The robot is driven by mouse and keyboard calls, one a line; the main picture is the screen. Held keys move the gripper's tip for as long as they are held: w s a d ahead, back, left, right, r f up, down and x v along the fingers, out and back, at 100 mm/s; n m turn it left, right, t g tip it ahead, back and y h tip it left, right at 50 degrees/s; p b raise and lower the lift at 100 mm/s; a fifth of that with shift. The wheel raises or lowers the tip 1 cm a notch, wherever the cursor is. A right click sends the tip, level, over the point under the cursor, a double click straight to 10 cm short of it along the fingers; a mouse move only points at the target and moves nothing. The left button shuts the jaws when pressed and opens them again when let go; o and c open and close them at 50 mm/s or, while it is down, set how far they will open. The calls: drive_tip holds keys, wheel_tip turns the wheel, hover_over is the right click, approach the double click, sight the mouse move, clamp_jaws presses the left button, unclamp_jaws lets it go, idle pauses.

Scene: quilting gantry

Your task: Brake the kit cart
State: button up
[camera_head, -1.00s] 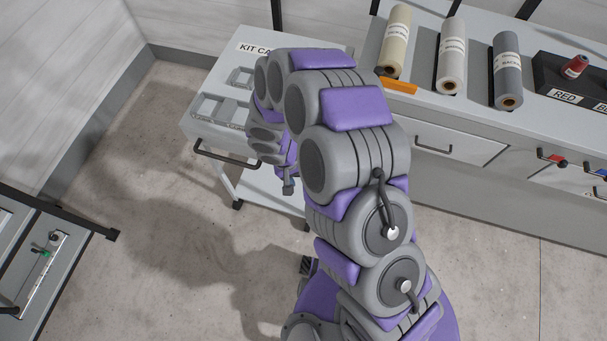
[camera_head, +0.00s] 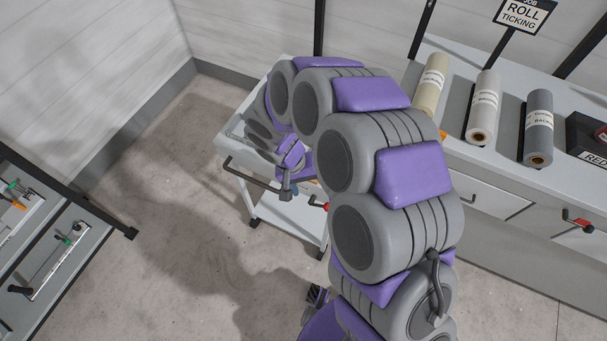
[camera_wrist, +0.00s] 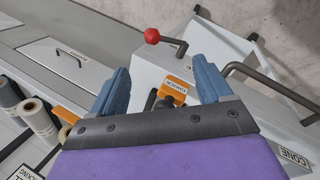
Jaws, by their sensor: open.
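The kit cart (camera_head: 297,228), pale with a lower shelf and casters, stands beyond my arm, its top largely hidden by the arm. Its dark push handle (camera_head: 238,172) also shows in the wrist view (camera_wrist: 262,76). A lever with a red knob (camera_wrist: 152,36) sticks out from the cart's side; the red knob also shows in the head view (camera_head: 326,207). My gripper (camera_wrist: 161,68) is open, its blue fingers apart and the knob beyond them. It hangs near the handle in the head view (camera_head: 287,190). An orange labelled piece (camera_wrist: 174,91) shows between the fingers, apparently untouched.
A counter with drawers (camera_head: 500,205) stands to the right, bearing fabric rolls (camera_head: 484,108) and a dark bin (camera_head: 588,140). Another bench (camera_head: 70,250) is at the lower left. Open floor (camera_head: 170,215) lies between it and the cart.

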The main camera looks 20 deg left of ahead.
drive_tip(key=shift+v, duration=1.6)
drive_tip(key=s+d+r+m+g+y, duration=0.1)
drive_tip(key=s+d+r, duration=0.1)
drive_tip(key=d+r, duration=0.6)
drive_tip(key=s+d+r+m+g, duration=0.15)
drive_tip(key=d+r, duration=0.35)
drive_tip(key=d, duration=0.6)
drive_tip(key=s+d+r+m+y, duration=0.1)
drive_tip(key=s+d+r, duration=0.1)
drive_tip(key=s+d, duration=0.3)
drive_tip(key=s+d+r+m+y, duration=0.1)
drive_tip(key=s+d+r, duration=0.2)
drive_tip(key=s, duration=0.7)
drive_tip(key=shift+s+d+r+y, duration=0.2)
drive_tip(key=shift+d+r+y, duration=0.15)
drive_tip(key=shift+d, duration=0.85)
